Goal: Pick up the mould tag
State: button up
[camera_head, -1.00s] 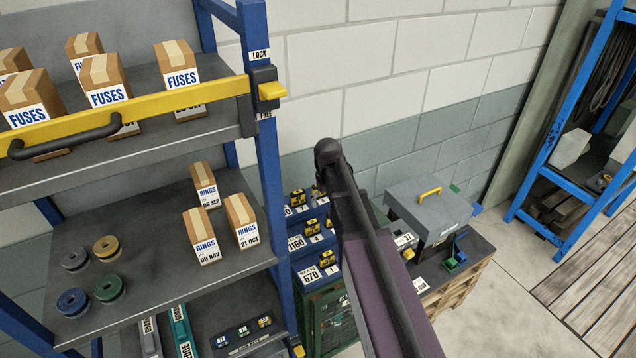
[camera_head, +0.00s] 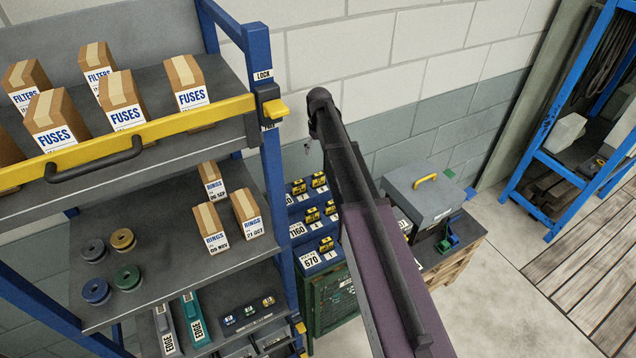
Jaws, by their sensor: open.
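I cannot pick out a mould tag for certain in the head view. Small yellow-and-black pieces (camera_head: 326,244) stand on blue stepped bins (camera_head: 304,263) with white number labels, among them 1160 and 670. Whether a mould tag is among them is too small to tell. My dark arm rises through the middle of the view, right of these bins, and hides part of what lies behind it. My gripper cannot be made out; the arm's far end is hidden behind its own links.
A blue rack with boxes and a yellow bar (camera_head: 150,138) fills the left. Behind my arm, a grey case (camera_head: 415,205) with a yellow handle stands on a pallet-based bench (camera_head: 462,238). A green mesh cabinet (camera_head: 333,300) is under the bins. Floor is clear (camera_head: 500,290) at right.

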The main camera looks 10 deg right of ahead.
aim_at(319, 174)
jog(key=shift+f, duration=0.1)
notch_tip(319, 174, down, 8)
jog(key=b, duration=0.8)
jog(key=shift+f+b, duration=0.25)
jog(key=shift+b, duration=0.1)
jog(key=shift+w+f+b, duration=0.1)
jog(key=shift+f+b, duration=2.5)
jog(key=c, duration=1)
